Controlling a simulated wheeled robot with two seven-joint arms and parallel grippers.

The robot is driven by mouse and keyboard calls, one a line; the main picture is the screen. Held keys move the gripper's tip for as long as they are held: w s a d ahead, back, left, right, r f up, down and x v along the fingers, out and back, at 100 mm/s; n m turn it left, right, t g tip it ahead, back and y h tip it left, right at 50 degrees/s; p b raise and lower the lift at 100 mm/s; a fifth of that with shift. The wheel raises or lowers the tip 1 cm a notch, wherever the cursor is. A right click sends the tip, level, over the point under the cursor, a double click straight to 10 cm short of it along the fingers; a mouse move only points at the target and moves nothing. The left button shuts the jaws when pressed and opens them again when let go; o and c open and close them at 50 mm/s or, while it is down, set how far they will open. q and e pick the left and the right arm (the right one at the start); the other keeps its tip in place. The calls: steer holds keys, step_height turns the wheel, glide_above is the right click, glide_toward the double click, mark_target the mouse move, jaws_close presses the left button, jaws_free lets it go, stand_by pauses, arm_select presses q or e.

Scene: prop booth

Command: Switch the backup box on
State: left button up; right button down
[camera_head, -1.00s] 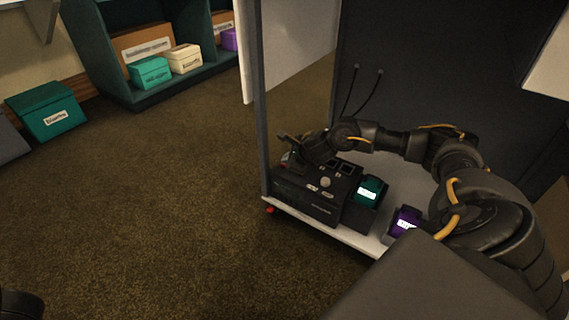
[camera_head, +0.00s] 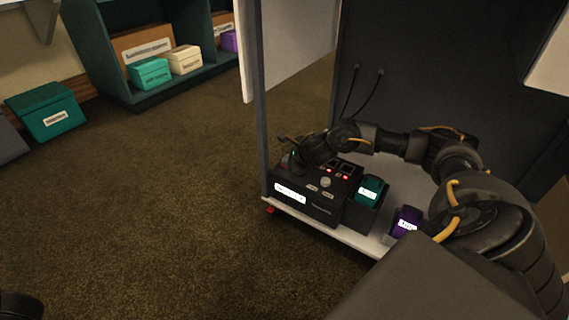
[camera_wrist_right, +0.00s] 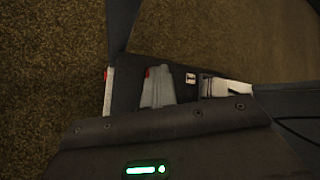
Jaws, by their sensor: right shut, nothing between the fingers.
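The backup box (camera_head: 318,207), a black case, sits on a white shelf (camera_head: 345,232) inside an open dark cabinet. Its front display (camera_head: 290,194) glows white, and small red lights (camera_head: 345,178) shine on its top beside a round knob (camera_head: 325,182). My right gripper (camera_head: 292,160) is shut and empty, at the left end of the box's top. The arm hides part of the top, and I cannot tell whether the fingers touch it. In the right wrist view a lit green-white bar (camera_wrist_right: 146,169) shows on a dark surface.
Cabinet walls and a front post (camera_head: 260,110) enclose the shelf. A green shelf unit (camera_head: 130,98) holds small boxes.

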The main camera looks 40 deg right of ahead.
steer(key=shift+r, duration=0.2)
step_height(320, 180, up, 6)
steer(key=p, duration=0.5)
steer(key=shift+r, duration=0.1)
stand_by(0.3)
steer(key=shift+s+d, duration=0.1)
steer(key=shift+s, duration=0.05)
